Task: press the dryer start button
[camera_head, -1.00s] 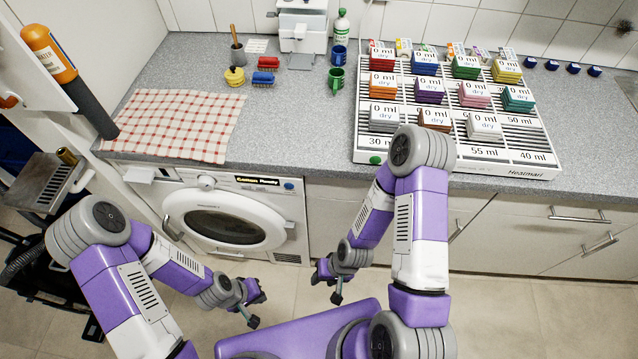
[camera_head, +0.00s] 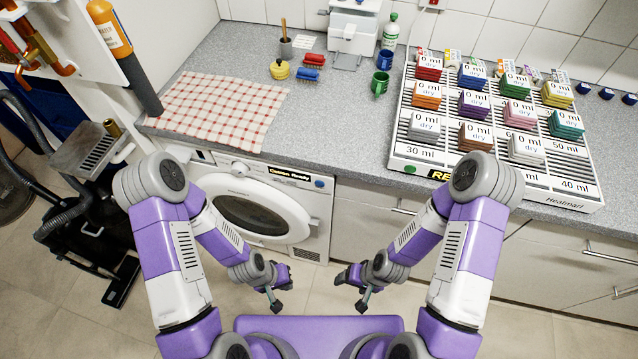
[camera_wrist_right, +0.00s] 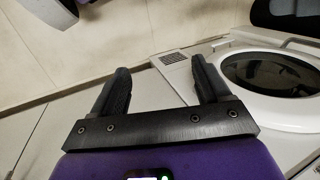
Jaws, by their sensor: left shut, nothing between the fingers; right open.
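A white slatted rack (camera_head: 398,148), marked Heatmari, stands on the counter at right and bears several coloured filter stacks labelled "0 ml dry". A round green button (camera_head: 410,168) is on its front left edge. Beside it is a dark label with yellow letters starting "RE" (camera_head: 438,175), partly hidden by my right arm. My left gripper (camera_head: 278,291) is shut and empty, low in front of the washing machine. My right gripper (camera_head: 361,290) is open and empty, low in front of the cabinets; its spread fingers also show in the right wrist view (camera_wrist_right: 160,80). Both are well away from the green button.
A front-loading washing machine (camera_head: 262,213) with a blue button (camera_head: 319,183) is under the counter (camera_head: 345,130). It also shows in the wrist view (camera_wrist_right: 270,75). A checked cloth (camera_head: 225,108), mugs, brushes and a white appliance (camera_head: 352,28) stand on the counter. A black cart is at left.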

